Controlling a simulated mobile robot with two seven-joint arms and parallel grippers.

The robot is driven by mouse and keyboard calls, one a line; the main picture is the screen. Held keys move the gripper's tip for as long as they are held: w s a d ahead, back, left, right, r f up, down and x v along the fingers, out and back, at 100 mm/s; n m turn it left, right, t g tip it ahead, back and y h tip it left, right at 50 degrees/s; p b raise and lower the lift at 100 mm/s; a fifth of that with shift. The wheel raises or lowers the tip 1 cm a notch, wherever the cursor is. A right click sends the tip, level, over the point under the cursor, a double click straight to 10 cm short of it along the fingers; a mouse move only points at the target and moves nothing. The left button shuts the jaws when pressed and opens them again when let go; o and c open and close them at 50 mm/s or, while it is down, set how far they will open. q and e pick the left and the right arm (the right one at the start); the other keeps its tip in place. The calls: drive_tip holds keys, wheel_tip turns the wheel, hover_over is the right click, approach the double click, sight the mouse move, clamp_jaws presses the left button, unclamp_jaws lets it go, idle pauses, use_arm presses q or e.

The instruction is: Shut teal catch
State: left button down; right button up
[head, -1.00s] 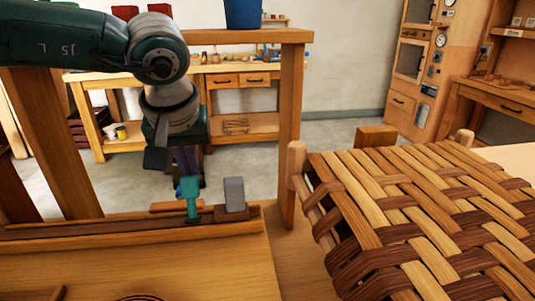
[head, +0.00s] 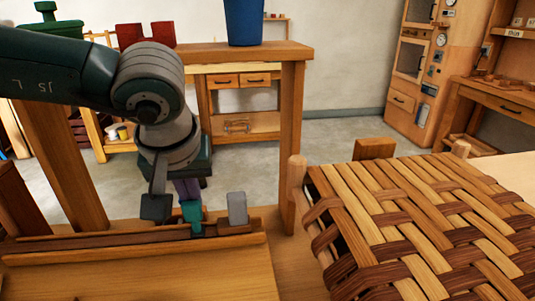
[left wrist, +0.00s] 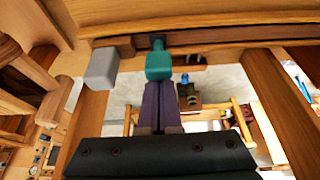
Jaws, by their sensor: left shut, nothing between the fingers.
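The teal catch (head: 192,214) stands on a dark brown wooden rail (head: 110,238) at the near side of the bench. It also shows in the left wrist view (left wrist: 159,62). My left gripper (head: 187,188) hangs just behind it in the head view, its purple fingers closed together with nothing between them. In the left wrist view the fingertips (left wrist: 158,84) meet the catch's outline; whether they touch it I cannot tell. A grey block (head: 237,208) stands on the rail to the right of the catch. My right gripper is not in view.
A woven bark seat (head: 430,220) fills the right side. A wooden post (head: 292,150) rises between it and the rail. A blue bucket (head: 244,22) stands on a wooden top behind my arm. Open floor lies beyond.

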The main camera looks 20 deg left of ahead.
use_arm(q)
drive_tip(key=shift+s+d+f, duration=0.3)
drive_tip(key=shift+s+f, duration=0.15)
drive_tip(key=shift+s, duration=0.3)
drive_tip(key=shift+f, duration=0.1)
drive_tip(key=shift+w, duration=0.1)
drive_tip(key=shift+r+p, duration=0.35)
drive_tip(key=shift+r, duration=0.05)
wheel_tip(320, 180, up, 8)
drive_tip(key=w+p, duration=0.1)
drive_tip(key=p, duration=0.4)
drive_tip(key=shift+w+a+f, duration=0.15)
drive_tip(key=shift+w+a, duration=0.05)
drive_tip(key=shift+a, duration=0.15)
